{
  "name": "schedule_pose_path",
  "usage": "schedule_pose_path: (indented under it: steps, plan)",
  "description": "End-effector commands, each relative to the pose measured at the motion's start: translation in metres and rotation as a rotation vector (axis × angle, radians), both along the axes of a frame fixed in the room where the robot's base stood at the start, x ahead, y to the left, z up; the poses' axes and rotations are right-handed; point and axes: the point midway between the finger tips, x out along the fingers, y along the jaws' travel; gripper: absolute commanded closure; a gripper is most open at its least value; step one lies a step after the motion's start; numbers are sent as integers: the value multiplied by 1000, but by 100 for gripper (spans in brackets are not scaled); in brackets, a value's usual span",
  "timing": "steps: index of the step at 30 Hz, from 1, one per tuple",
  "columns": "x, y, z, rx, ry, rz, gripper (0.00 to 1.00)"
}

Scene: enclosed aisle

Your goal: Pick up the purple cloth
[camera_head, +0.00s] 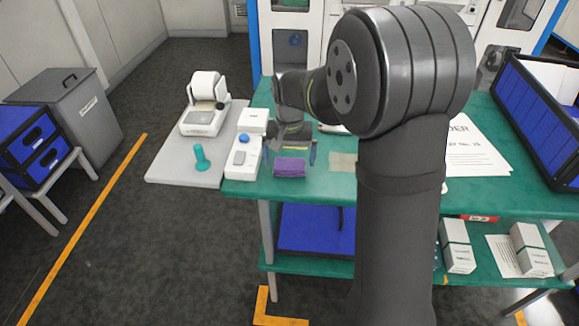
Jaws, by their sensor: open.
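The purple cloth (290,168) lies as a small folded rectangle on the green table (330,184), near its front left edge. My gripper (290,152) is open, with one finger on each side, just above and behind the cloth as seen here. No contact with the cloth shows, and I cannot tell the exact height gap. My own arm hides much of the table's middle.
A white device with a blue button (243,157) stands left of the cloth. A beige pad (342,162) lies to its right. A grey side board (165,166) holds a white machine (204,115) and a teal object (201,158). A blue bin (535,115) stands far right.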

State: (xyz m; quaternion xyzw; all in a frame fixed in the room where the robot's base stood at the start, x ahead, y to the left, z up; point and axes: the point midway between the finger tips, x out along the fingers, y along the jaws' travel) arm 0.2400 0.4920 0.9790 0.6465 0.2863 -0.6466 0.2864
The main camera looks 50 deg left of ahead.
Motion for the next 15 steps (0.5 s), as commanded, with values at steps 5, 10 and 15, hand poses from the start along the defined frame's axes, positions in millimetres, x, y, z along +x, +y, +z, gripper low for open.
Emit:
schedule_pose_path:
  steps: [5, 10, 15]
  plan:
    - [0, 0, -21, -1, 1, 0, 0]
    - [0, 0, -23, 1, 1, 0, 0]
    - [0, 0, -23, 1, 1, 0, 16]
